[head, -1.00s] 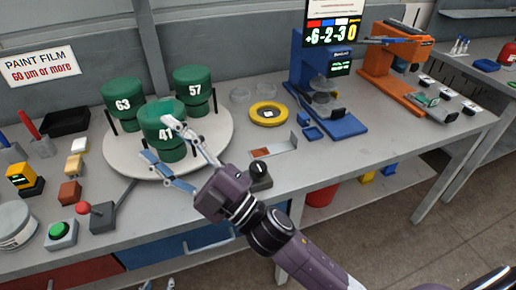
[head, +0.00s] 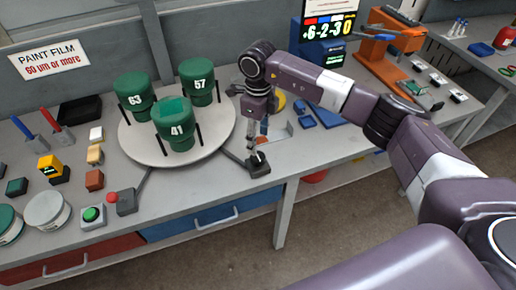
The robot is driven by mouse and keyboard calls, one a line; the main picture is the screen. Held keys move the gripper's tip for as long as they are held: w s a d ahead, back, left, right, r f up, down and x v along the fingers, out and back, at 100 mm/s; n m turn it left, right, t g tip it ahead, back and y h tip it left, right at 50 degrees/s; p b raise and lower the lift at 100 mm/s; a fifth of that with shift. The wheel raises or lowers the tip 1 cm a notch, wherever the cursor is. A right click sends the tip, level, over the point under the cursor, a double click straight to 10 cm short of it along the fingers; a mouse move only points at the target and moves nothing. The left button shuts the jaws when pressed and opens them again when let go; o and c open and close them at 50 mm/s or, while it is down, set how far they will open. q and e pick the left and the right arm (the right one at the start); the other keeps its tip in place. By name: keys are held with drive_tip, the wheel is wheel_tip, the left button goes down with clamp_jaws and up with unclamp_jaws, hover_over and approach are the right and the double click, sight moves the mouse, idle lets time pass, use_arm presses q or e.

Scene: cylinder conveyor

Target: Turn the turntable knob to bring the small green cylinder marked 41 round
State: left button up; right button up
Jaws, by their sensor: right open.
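The green cylinder marked 41 (head: 178,133) stands upright at the front of the pale round turntable (head: 149,152). Green cylinders marked 63 (head: 134,98) and 57 (head: 199,84) stand behind it, left and right. A small black knob (head: 258,158) sits on a dark base on the bench, just right of the turntable. My right gripper (head: 257,141) points down above and slightly behind the knob; its fingers are open and empty. Whether they touch the knob is hard to tell. My left gripper is not in view.
A red-knobbed lever box (head: 124,202) and a green button box (head: 92,217) stand at front left. Small coloured blocks and round tins line the left side. A blue stand (head: 318,55) and an orange machine (head: 375,50) stand at the back right.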

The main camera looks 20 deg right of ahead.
sight(258, 156)
wheel_tip(258, 156, down, 7)
drive_tip(key=shift+r+p, duration=0.1)
drive_tip(key=shift+p, duration=1.15)
drive_tip(key=shift+f, duration=0.4)
drive_tip(key=c, duration=1.2)
drive_tip(key=shift+o, duration=0.2)
